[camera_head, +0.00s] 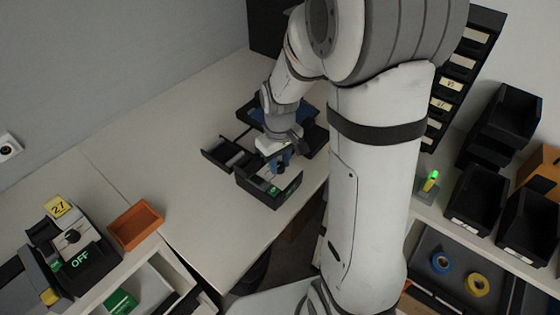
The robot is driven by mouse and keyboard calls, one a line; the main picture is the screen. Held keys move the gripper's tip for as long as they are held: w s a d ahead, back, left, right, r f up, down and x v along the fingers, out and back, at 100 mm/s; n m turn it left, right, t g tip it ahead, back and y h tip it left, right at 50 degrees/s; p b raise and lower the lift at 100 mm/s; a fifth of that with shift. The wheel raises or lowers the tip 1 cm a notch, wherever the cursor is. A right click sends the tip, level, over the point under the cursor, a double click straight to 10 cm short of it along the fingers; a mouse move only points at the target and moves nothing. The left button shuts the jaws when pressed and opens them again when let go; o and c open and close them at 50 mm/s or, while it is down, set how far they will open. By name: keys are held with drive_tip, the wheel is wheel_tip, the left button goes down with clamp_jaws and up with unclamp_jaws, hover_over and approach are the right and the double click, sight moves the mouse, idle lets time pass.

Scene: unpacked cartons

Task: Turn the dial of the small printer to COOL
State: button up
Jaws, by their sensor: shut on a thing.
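The small printer (268,192) is a dark box on the pale worktop, with small green lettering on its front that is too small to read. Its open lid-like part (225,155) lies to the left. My gripper (279,168) reaches down from above onto the printer's top. Its fingers are shut at the dial, which they and the wrist hide. The dial's setting cannot be read.
A second dark device (88,262) at lower left has a round knob and a green OFF display, beside an orange tray (135,225). Black bins (478,196) and a green lamp (433,176) stand at right.

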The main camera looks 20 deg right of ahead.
sight(280, 165)
drive_tip(key=o, duration=1)
drive_tip(key=shift+r, duration=0.1)
wheel_tip(280, 165, up, 8)
drive_tip(key=shift+f+b, duration=0.15)
drive_tip(key=shift+b, duration=0.15)
drive_tip(key=s+r+m+t, duration=0.1)
drive_tip(key=s+r, duration=0.1)
drive_tip(key=s, duration=0.3)
drive_tip(key=s+r+m+t, duration=0.1)
drive_tip(key=s+r+m, duration=0.1)
drive_tip(key=s, duration=0.2)
drive_tip(key=s+r+m+t, duration=0.1)
drive_tip(key=s+r, duration=0.1)
drive_tip(key=s, duration=0.3)
drive_tip(key=shift+s+d, duration=0.3)
drive_tip(key=shift+s, duration=0.05)
